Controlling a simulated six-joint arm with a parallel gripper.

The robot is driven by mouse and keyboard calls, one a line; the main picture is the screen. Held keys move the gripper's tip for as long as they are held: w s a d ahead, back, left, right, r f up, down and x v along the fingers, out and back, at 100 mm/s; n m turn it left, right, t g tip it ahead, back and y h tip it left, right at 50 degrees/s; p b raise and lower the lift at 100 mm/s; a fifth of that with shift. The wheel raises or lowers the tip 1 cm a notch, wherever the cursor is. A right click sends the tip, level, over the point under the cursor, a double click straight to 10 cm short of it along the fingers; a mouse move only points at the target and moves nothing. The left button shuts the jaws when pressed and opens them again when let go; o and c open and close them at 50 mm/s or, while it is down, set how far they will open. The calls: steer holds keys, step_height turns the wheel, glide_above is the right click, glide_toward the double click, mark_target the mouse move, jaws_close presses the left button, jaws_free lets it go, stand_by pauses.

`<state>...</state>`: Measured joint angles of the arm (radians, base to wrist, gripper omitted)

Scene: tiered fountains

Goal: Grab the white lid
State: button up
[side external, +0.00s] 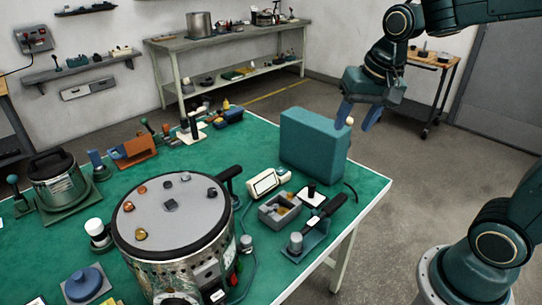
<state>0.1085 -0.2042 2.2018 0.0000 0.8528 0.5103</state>
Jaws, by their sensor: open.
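A white square plate with a black knob (312,196), which looks like a lid, lies on the green table to the right of centre. A white cap (94,226) sits on a dark jar at the left of the large metal pot. I cannot tell for certain which of these is the white lid. My gripper (357,121) is open, with blue fingers pointing down. It is empty and held high at the upper right, well apart from both.
The large metal pot (175,240) has a grey top with several knobs. A small grey tray (279,210) and a dark-handled tool (316,230) lie near the white plate. The table's right corner (372,190) is clear.

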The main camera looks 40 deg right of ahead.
steer(key=w+d+f+m+g, duration=0.2)
steer(key=w+d+f+m, duration=0.25)
steer(key=w+f, duration=0.35)
steer(key=m+g, duration=0.1)
steer(key=m, duration=0.5)
glide_above(312, 184)
step_height(312, 184, down, 10)
steer(key=shift+f, duration=4.5)
steer(key=shift+f, duration=0.1)
steer(key=shift+d+f, duration=0.1)
steer(key=shift+f, duration=2.4)
jaws_close()
